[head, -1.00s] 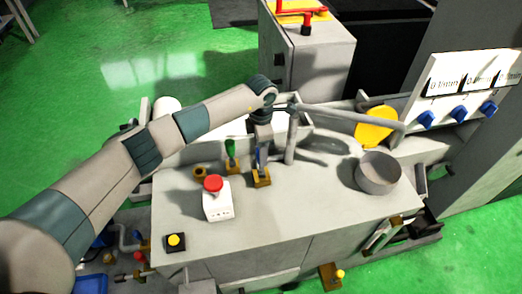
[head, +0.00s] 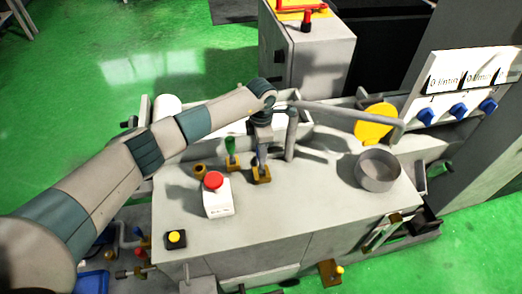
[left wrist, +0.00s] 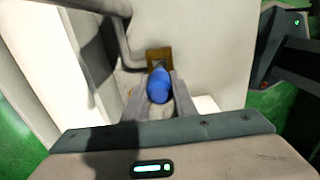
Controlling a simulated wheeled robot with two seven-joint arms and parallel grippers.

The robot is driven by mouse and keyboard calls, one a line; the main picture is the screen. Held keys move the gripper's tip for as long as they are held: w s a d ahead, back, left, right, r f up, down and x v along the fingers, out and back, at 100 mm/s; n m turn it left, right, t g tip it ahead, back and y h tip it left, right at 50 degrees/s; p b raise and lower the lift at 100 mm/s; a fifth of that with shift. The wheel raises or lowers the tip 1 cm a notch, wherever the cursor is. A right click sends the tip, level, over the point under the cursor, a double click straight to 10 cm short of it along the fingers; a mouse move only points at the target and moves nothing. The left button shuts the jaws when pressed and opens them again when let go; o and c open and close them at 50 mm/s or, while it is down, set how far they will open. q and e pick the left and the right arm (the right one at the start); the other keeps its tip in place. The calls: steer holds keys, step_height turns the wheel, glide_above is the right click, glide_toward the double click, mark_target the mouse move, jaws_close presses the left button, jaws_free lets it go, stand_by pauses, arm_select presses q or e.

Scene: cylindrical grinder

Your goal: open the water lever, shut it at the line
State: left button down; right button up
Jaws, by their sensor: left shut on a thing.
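My left gripper (head: 262,150) stands over the grey machine top. In the left wrist view it is shut on a blue lever (left wrist: 159,86), with one finger on each side. The lever rises from a brown base (head: 262,175), seen just below the fingers. A green lever (head: 230,147) stands to its left, apart from the gripper. A grey pipe (head: 345,113) runs right from an upright post, its end above a round grey pan (head: 378,170). I cannot make out water or a line in the pan. My right gripper is not in view.
A white box with a red button (head: 214,181) stands left of the gripper, and a yellow button (head: 176,238) is at the front left. A panel with blue knobs (head: 458,111) stands at the right. The front middle of the top is clear.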

arm_select(q)
steer(key=shift+s, duration=0.15)
steer(key=shift+s+d+t, duration=0.1)
steer(key=shift+s+t, duration=0.25)
steer(key=shift+t, duration=0.25)
arm_select(e)
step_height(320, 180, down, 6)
steer(key=b, duration=0.6)
arm_select(q)
steer(key=s+t, duration=0.1)
steer(key=t, duration=0.1)
steer(key=s+d+f+t+y+b, duration=0.1)
steer(key=s, duration=0.1)
steer(key=s+f+t+y+b, duration=0.1)
steer(key=s+t, duration=0.1)
steer(key=shift+d+t, duration=0.3)
steer(key=shift+d, duration=0.05)
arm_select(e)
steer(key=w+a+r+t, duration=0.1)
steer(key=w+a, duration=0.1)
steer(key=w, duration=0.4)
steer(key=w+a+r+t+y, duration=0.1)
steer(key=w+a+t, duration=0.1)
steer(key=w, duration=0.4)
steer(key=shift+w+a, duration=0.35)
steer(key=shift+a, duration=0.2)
